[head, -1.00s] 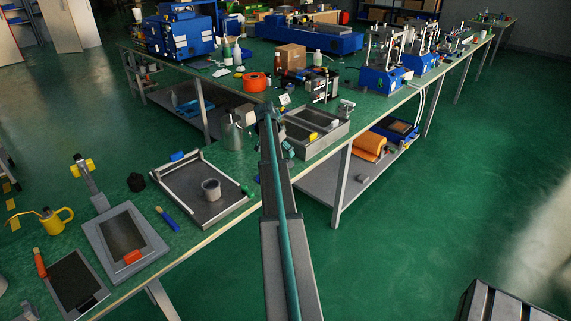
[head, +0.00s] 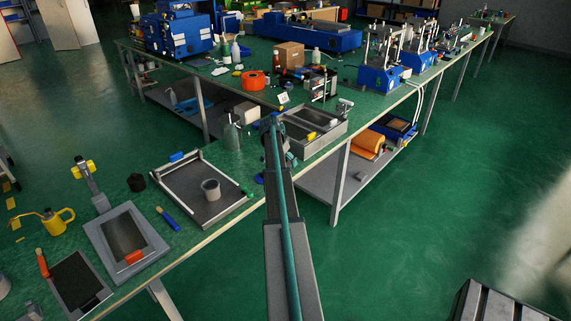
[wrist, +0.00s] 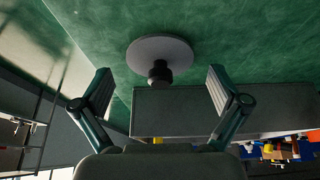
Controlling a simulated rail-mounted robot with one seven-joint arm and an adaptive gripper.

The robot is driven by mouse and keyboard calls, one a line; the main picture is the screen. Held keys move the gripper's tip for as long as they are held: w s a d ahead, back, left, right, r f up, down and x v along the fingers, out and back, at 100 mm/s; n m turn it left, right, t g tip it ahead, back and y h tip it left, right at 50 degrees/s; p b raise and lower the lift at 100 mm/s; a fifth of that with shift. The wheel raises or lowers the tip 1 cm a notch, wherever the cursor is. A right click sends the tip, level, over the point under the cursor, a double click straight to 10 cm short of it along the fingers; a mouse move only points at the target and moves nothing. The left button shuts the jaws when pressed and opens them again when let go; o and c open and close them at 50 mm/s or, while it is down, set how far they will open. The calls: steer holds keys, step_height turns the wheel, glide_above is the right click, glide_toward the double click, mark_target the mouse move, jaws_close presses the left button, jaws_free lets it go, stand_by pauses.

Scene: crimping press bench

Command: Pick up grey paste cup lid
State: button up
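The grey paste cup lid (wrist: 158,49) is a flat round grey disc with a dark knob (wrist: 160,74). In the wrist view it lies on the green bench top, ahead of my gripper (wrist: 160,75). My gripper is open and empty, its two fingers apart on either side of the knob in the picture. I cannot tell how far it is from the lid. In the head view my arm hides the lid and most of my gripper.
A metal tray (head: 338,131) with a yellow item is just right of my arm's end. The bench's front edge runs beneath my arm.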

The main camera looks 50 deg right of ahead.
steer(key=c, duration=1.3)
steer(key=shift+a, duration=0.1)
jaws_close()
steer(key=shift+s, duration=0.1)
steer(key=shift+f, duration=0.1)
